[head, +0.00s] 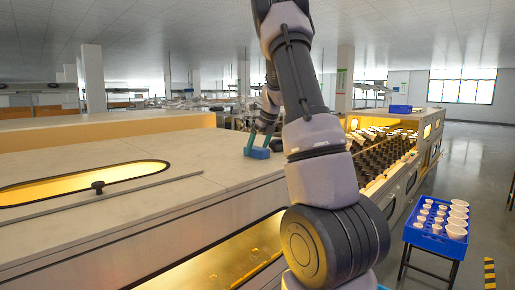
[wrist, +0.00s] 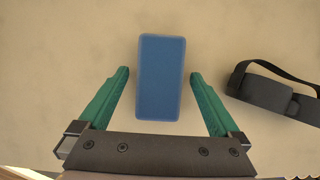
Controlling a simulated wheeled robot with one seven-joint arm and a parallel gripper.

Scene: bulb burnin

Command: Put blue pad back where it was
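The blue pad (wrist: 161,78) is a rectangular block lying on the pale top of the long machine. In the wrist view it lies lengthwise between and a little beyond the fingertips, with clear gaps on both sides. My gripper (wrist: 160,74) has two green fingers spread apart, empty. In the head view the blue pad (head: 257,153) sits near the right end of the machine top (head: 130,165), with my gripper (head: 256,142) right over it. Part of my arm crosses the middle of the head view.
A dark strapped object (wrist: 270,92) lies right of the pad. A slot with a black knob (head: 97,186) opens in the machine top at left. A lit rack of dark sockets (head: 385,155) stands right, beyond my arm.

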